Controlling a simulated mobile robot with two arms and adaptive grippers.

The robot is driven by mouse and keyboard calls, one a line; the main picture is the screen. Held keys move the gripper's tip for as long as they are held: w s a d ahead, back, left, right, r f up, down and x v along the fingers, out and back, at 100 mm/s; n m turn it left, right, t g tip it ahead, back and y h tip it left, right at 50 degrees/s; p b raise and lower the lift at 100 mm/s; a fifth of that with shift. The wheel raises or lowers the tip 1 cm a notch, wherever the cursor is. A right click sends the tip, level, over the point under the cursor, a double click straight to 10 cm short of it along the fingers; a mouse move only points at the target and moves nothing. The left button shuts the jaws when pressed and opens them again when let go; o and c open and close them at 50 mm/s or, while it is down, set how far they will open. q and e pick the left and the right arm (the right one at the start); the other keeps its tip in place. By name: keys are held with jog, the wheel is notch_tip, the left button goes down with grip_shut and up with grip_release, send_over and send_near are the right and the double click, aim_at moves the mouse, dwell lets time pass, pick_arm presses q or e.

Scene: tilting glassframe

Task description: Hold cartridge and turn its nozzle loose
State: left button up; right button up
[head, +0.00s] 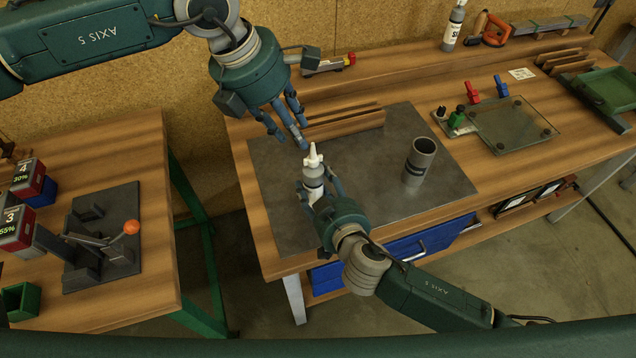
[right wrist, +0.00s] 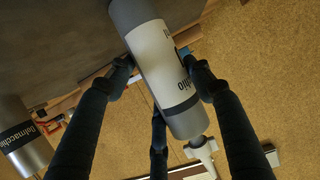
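The cartridge (head: 313,182) is a grey tube with a white label, standing about upright above the grey mat. Its white nozzle (head: 313,156) points up. My right gripper (head: 322,192) has its fingers closed around the cartridge body. In the right wrist view the fingers (right wrist: 160,85) press on the cartridge (right wrist: 165,65) from several sides, and the nozzle (right wrist: 201,148) shows beyond its far end.
A grey cylindrical holder (head: 419,162) stands on the grey mat (head: 445,185), right of the cartridge. Wooden strips (head: 345,124) lie behind. A glass plate (head: 515,126) with clamps is at the right. A side bench (head: 140,150) with a lever fixture stands left, across a gap.

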aim_at(312, 150)
jog(key=c, duration=0.4)
pick_arm(q)
jog(key=shift+o, duration=1.1)
pick_arm(e)
jog(key=shift+c, duration=0.4)
jog(key=shift+d, duration=0.1)
pick_arm(q)
jog(key=d+y, duration=0.1)
jog(key=w+d+r+m+g+y, duration=0.1)
jog(key=w+d+r+m+y, duration=0.1)
jog(key=shift+w+d+r+g+y, duration=0.1)
jog(key=shift+w+d+g+y, duration=0.05)
jog(key=shift+d+g+y, duration=0.2)
notch_tip(312, 150, down, 11)
jog(key=shift+a, duration=0.1)
grip_shut()
